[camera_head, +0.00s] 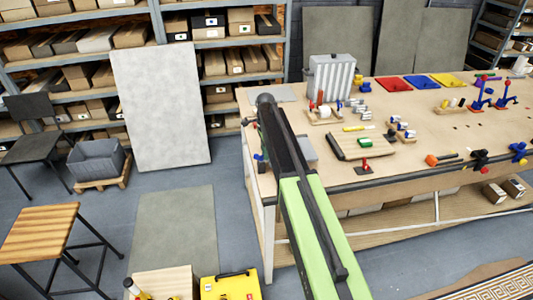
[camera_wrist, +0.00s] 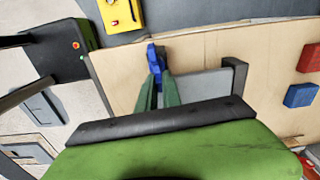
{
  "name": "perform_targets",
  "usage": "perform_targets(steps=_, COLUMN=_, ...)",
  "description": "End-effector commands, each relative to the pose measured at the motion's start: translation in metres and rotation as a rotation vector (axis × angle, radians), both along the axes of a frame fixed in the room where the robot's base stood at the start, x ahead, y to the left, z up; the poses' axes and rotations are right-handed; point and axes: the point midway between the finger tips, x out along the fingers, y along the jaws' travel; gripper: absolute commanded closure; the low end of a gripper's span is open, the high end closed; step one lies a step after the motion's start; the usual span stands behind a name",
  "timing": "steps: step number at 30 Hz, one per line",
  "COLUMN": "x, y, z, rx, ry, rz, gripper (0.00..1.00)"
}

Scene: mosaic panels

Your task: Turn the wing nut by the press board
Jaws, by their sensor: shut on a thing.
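A blue wing nut (camera_wrist: 155,58) sits near the edge of the pale wooden table, at the upper middle of the wrist view. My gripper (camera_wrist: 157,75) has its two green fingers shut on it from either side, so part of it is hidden. Right beside it in the wrist view is a flat grey board (camera_wrist: 198,84) with a dark bar at its right end. This seems to be the press board. In the head view my arm covers most of that spot, and only part of the grey board (camera_head: 308,147) shows.
The workbench (camera_head: 300,185) carries a wooden fixture (camera_head: 350,149) with a red clamp (camera_head: 365,165), a ribbed grey bin (camera_head: 331,78) and coloured trays. A yellow case (camera_head: 230,287) and a stool (camera_head: 38,230) stand on the floor. Floor left of the bench is partly clear.

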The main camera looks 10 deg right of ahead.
Motion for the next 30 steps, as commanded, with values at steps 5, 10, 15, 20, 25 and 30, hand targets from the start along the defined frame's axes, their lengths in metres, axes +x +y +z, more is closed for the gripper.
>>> perform_targets(steps=5, x=0.003, y=0.0, z=0.0, rx=-0.002, ry=0.001, rz=0.114, gripper=1.0)
perform_targets(steps=10, x=0.005, y=0.001, z=0.0, rx=-0.002, ry=0.001, rz=0.267, gripper=1.0)
perform_targets(steps=15, x=0.008, y=0.002, z=0.0, rx=-0.001, ry=0.001, rz=0.429, gripper=1.0)
perform_targets(steps=20, x=0.011, y=0.004, z=0.0, rx=-0.001, ry=0.001, rz=0.582, gripper=1.0)
perform_targets(steps=25, x=0.013, y=0.006, z=0.0, rx=-0.001, ry=0.002, rz=0.743, gripper=1.0)
perform_targets(steps=30, x=0.015, y=0.009, z=0.0, rx=-0.001, ry=0.002, rz=0.904, gripper=1.0)
